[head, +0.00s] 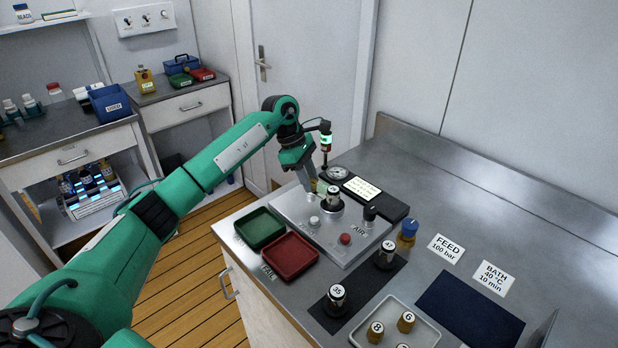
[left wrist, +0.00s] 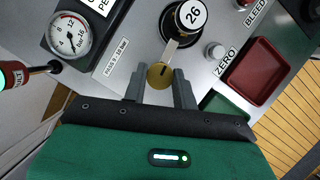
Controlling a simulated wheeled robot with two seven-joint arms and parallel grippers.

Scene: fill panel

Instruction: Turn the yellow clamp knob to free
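The yellow clamp knob (left wrist: 160,75) shows in the left wrist view, with a pale bar running from it towards a round holder that bears a cap marked 26 (left wrist: 190,14). In the head view the capped vial (head: 333,193) stands on the grey panel (head: 300,213). My left gripper (left wrist: 159,77) is over the panel, its two dark fingers apart with the knob between their tips. Whether the fingers touch the knob is unclear. In the head view my left gripper (head: 316,187) hides most of the knob. My right gripper is not in view.
Vials marked 42 (head: 386,256) and 35 (head: 337,298) stand in front.

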